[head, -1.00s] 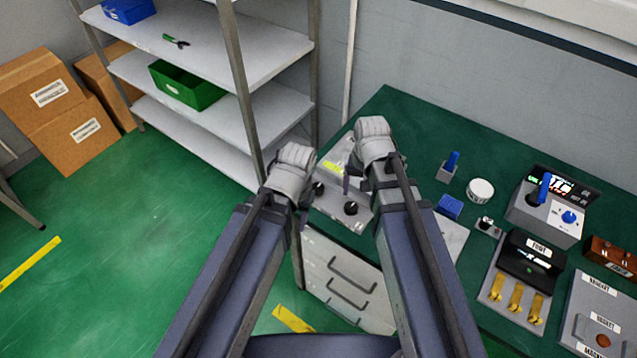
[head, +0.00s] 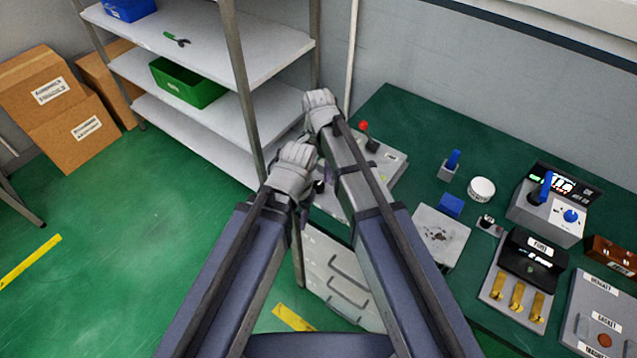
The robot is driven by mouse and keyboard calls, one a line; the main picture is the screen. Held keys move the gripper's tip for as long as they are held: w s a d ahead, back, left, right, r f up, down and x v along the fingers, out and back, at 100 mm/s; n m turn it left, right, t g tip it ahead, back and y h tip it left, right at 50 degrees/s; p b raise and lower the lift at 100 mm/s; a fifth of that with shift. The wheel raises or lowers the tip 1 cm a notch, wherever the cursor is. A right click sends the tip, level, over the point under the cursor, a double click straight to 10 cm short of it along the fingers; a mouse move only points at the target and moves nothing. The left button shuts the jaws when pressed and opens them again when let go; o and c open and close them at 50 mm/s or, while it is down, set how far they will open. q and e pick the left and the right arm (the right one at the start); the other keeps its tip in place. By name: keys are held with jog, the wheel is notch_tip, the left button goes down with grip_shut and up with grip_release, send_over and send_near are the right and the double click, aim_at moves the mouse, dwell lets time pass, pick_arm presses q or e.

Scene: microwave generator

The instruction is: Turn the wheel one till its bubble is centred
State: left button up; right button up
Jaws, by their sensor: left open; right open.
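A grey box (head: 392,163) with black knobs stands at the left end of the green bench. One black knob (head: 319,187) shows just right of my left gripper (head: 304,200); I cannot tell if they touch. My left gripper is open, low at the box's left side. My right gripper (head: 318,122) is open, above and beyond it, toward the box's back left. The fingertips of both are mostly hidden.
A red-knobbed lever (head: 364,126) stands behind the box. A metal shelf (head: 265,110) rises close on the left. To the right are a blue-switch block (head: 448,172), a white round dial (head: 481,189) and several control panels. The bench's back is clear.

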aim_at(319, 185)
notch_tip(319, 185, down, 8)
jog(key=b, duration=0.7)
jog(key=shift+r, duration=0.2)
grip_shut()
